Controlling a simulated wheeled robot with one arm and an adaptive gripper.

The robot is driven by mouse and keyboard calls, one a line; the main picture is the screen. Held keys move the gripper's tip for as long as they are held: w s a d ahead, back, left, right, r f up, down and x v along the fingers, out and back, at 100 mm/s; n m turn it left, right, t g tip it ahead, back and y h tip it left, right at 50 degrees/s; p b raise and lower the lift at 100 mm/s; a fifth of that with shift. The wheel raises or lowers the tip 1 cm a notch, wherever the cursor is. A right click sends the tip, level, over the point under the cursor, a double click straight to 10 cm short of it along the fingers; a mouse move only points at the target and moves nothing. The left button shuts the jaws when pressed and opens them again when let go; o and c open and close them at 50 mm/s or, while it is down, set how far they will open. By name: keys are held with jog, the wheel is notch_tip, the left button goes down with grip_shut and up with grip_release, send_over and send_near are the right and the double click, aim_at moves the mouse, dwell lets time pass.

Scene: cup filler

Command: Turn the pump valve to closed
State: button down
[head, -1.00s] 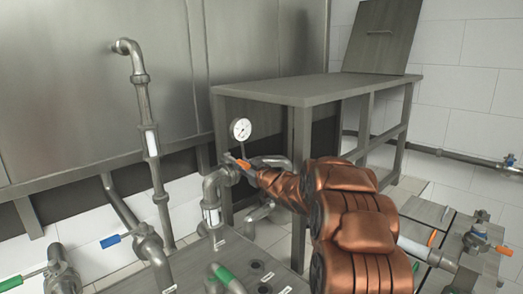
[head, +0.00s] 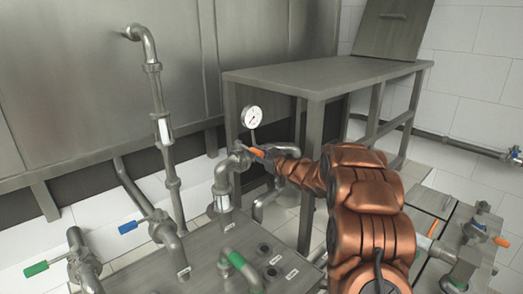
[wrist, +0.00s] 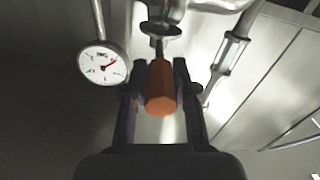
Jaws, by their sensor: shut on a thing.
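The pump valve has an orange handle (head: 257,152) on the grey pipework just below a round pressure gauge (head: 253,117). In the head view my gripper (head: 267,154) reaches it from the right, at the end of my copper-coloured arm. In the wrist view the orange handle (wrist: 161,88) lies between the two dark fingers of my gripper (wrist: 160,85), which is shut on it. The handle's stem runs up to the pipe fitting (wrist: 160,30). My arm and gripper hide part of the handle in the head view.
Other valves with a blue handle (head: 128,227) and green handles (head: 36,269) stand at the left and front. A grey metal table (head: 315,82) stands behind my arm. At the right, more pipework carries another orange handle (head: 502,241).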

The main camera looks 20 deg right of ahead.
jog(key=shift+d+r, duration=0.1)
jog(key=shift+r, duration=0.05)
jog(key=c, duration=1)
grip_release()
jog(key=shift+d, duration=0.15)
jog(key=shift+o, duration=0.5)
jog(key=shift+w+d+f, duration=0.2)
jog(key=shift+d+f, duration=0.1)
jog(key=shift+f, duration=0.2)
jog(key=shift+s+r, duration=0.1)
jog(key=shift+s, duration=0.2)
jog(key=v, duration=1.1)
jog(key=shift+s+d, duration=0.15)
jog(key=shift+d, duration=0.1)
